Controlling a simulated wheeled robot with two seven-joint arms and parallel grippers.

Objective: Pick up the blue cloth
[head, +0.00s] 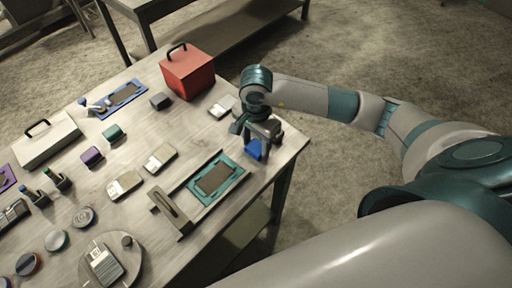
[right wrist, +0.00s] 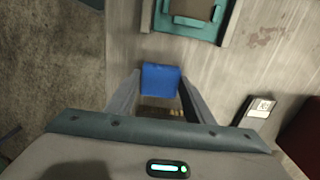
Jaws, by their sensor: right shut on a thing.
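The blue cloth (head: 254,149) is at the right edge area of the table, under my right gripper (head: 262,140). In the right wrist view the blue cloth (right wrist: 160,79) is a small folded square between the two fingers of my right gripper (right wrist: 160,92). The gripper is shut on it. I cannot tell whether the cloth touches the table or is held just above it. My left gripper is not in view.
A teal tray (head: 239,174) with a dark panel lies close to the cloth. A red box (head: 187,70) with a black handle stands at the back, with a small white-grey item (head: 221,107) nearby. Several small blocks, discs and tools cover the left of the table.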

